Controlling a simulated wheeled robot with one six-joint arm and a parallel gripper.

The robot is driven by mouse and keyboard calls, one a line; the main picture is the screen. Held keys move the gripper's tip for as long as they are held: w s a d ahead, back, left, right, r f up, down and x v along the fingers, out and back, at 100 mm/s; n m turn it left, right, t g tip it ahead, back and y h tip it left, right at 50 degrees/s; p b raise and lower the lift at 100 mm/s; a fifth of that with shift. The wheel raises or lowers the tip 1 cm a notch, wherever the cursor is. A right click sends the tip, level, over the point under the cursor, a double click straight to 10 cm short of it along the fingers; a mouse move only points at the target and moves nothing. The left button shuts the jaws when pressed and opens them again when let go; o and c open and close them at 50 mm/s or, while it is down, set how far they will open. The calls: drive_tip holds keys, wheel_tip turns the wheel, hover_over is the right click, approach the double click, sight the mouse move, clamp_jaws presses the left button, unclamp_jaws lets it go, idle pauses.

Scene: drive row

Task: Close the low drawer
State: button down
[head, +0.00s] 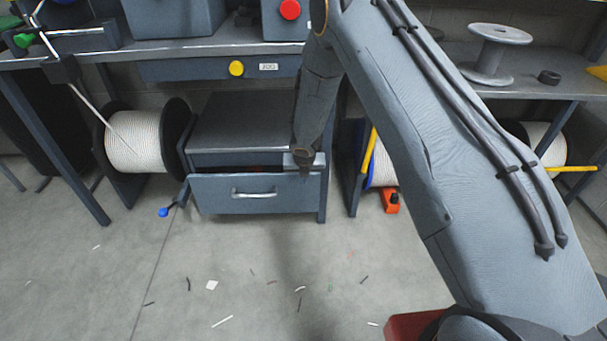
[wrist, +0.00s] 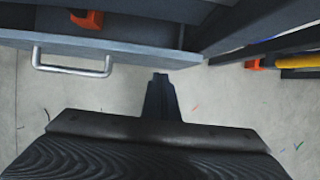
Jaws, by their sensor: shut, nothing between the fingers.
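The low drawer (head: 222,190) is part-way out of the grey cabinet (head: 240,128) under the bench. Its front has a bar handle (head: 255,194). In the wrist view the drawer front (wrist: 135,55) runs across the top, with the handle (wrist: 72,70) at left. My gripper (head: 305,170) is at the drawer's right end, near the top edge of its front. In the wrist view my gripper's fingers (wrist: 160,77) are shut together and empty, just short of the right part of the drawer front. I cannot tell whether they touch it.
An orange object (wrist: 88,18) shows inside the drawer. A rope spool (head: 135,140) stands left of the cabinet, and a blue-tipped lever (head: 163,212) sticks out beside the drawer. An orange item (head: 390,202) lies on the floor at right. The floor in front has only small scraps.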

drive_tip(key=shift+w, duration=0.95)
drive_tip(key=shift+w+d, duration=0.1)
